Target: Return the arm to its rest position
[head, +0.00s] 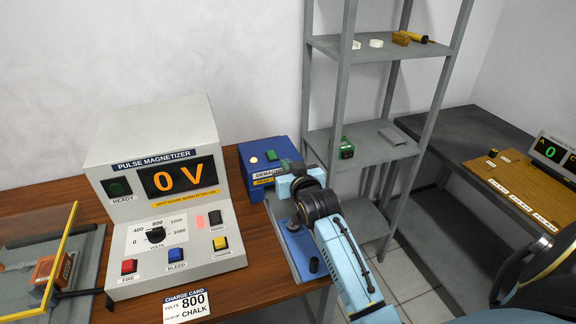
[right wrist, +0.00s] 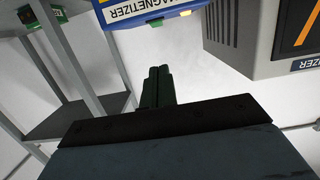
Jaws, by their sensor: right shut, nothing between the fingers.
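My right arm (head: 345,262) reaches in from the lower right in the head view. Its right gripper (head: 290,166) is over the table's right end, by the front of the blue demagnetizer box (head: 262,160). In the right wrist view the two dark fingers of the gripper (right wrist: 158,84) are together, with nothing between them. There the demagnetizer (right wrist: 165,14) shows upside down beyond the fingertips, apart from them in the picture. My left gripper is not in view.
The pulse magnetizer (head: 160,190) reads 0 V, left of the arm. A charge card (head: 187,306) lies in front. A grey shelf rack (head: 372,150) stands close behind and right of the arm. A bench (head: 455,150) with a wooden board (head: 520,190) is at right.

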